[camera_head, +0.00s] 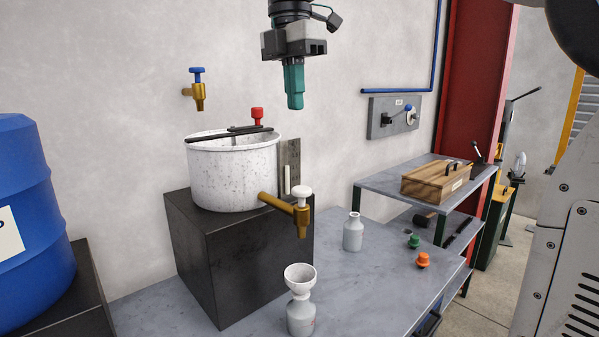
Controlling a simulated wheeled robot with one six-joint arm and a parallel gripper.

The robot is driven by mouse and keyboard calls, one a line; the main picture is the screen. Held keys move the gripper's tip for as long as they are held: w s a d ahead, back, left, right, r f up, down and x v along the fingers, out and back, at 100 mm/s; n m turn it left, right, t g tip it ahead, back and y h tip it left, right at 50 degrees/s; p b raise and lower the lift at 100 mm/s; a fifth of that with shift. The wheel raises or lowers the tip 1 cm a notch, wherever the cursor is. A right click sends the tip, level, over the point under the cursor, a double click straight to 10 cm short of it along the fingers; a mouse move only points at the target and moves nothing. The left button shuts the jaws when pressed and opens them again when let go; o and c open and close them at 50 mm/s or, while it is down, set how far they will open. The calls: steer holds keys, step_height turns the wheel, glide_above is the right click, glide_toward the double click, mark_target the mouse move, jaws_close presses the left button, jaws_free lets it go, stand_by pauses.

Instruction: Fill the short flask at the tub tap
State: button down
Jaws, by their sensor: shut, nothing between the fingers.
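The white speckled tub (228,178) stands on a black block. Its brass tub tap (301,218), with a white handle (301,192), juts out low on the tub's right side. A grey flask (301,318) stands on the bench below the tap in the picture, with a white funnel (300,275) in its neck. I cannot tell whether the funnel is exactly under the spout. A second grey flask (353,234), open at the top, stands farther back to the right. I cannot tell for sure which flask is shorter. My teal gripper (295,106) is shut and empty, high above the tub's right side.
A blue-handled brass tap (198,90) is on the wall; a red handle (257,115) shows behind the tub. Green (414,241) and orange (423,260) stoppers lie on the bench (375,285). A blue drum (32,225) stands left, a wooden box (436,184) on a shelf right.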

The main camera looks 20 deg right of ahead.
mark_target(300, 188)
steer(key=f, duration=1.4)
steer(key=shift+s+d, duration=0.2)
steer(key=shift+d, duration=0.15)
steer(key=shift+f, duration=1)
steer(key=shift+s+f, duration=0.1)
stand_by(0.6)
step_height(300, 188, up, 14)
steer(key=shift+w+a+r, duration=0.25)
steer(key=shift+a, duration=0.1)
stand_by(1.3)
